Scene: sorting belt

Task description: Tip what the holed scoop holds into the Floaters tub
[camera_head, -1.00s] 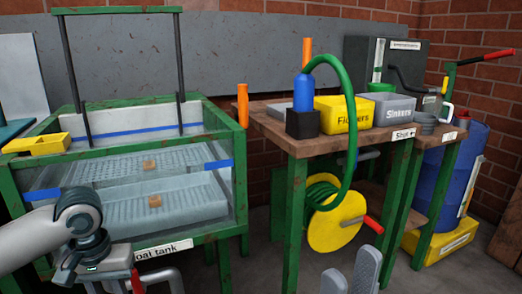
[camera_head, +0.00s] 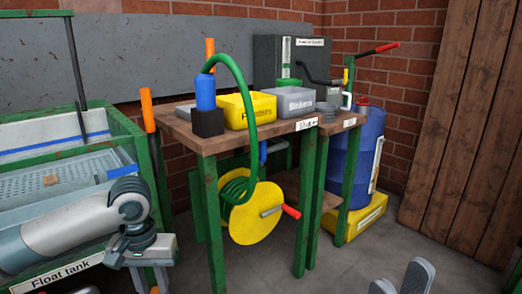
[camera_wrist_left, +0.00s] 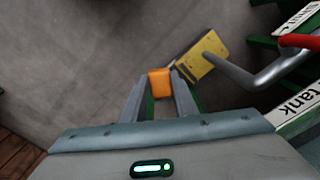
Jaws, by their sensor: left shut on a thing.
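My left gripper (camera_head: 150,266) is low in front of the float tank. In the left wrist view, its fingers (camera_wrist_left: 160,97) are shut on an orange handle (camera_wrist_left: 160,83). A yellow piece with dark spots (camera_wrist_left: 205,54) shows just beyond it; I cannot tell whether it belongs to the handle. The holed scoop's bowl and contents are not clearly seen. My right gripper (camera_head: 402,281) is at the bottom edge, fingers apart and empty.
The grey Sinkers tub (camera_head: 268,108) stands right of the Floaters tub. A blue bottle (camera_head: 206,92) and a green hose (camera_head: 250,95) rise on the left. A yellow reel (camera_head: 248,222) hangs below the bench. The float tank (camera_head: 130,128) is left; floor at right is clear.

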